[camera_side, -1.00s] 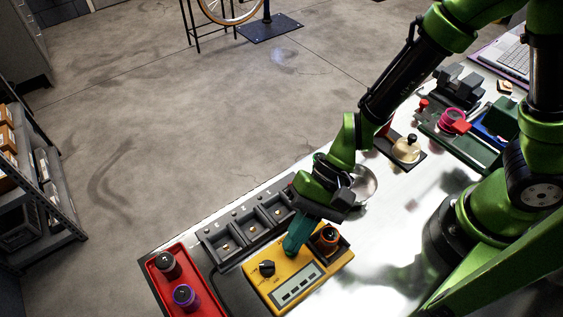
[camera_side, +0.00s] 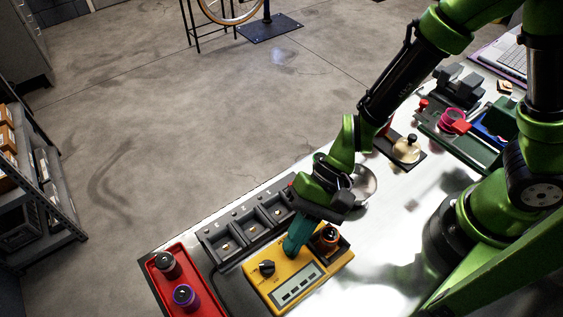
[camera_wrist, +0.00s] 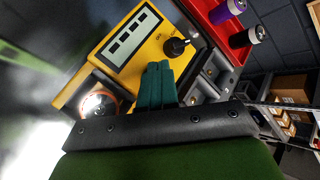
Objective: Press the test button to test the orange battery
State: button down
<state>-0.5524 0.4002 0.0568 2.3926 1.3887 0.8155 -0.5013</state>
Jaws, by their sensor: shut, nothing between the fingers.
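The yellow battery tester (camera_side: 285,284) lies on the bench, with a black knob (camera_side: 267,267) and a display with dark segments (camera_side: 298,287). The orange battery (camera_side: 328,236) stands in the tester's dark holder at its right end; in the wrist view it is the round orange-rimmed end (camera_wrist: 98,104). My gripper (camera_side: 291,252) is shut and empty, its teal fingers pointing down at the tester between the knob and the orange battery. In the wrist view the fingertips (camera_wrist: 158,66) are over the tester's face. The test button is not visible; the fingers may hide it. I cannot tell whether they touch the tester.
A red tray (camera_side: 197,306) with a dark battery (camera_side: 167,262) and a purple battery (camera_side: 184,296) is at the left. A black row of empty bays (camera_side: 240,235) lies behind the tester. A silver bowl (camera_side: 366,184) sits behind my gripper.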

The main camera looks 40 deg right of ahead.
jog(key=shift+f, duration=0.25)
dwell(0.3)
jog(key=shift+r, duration=0.45)
jog(key=shift+r, duration=3)
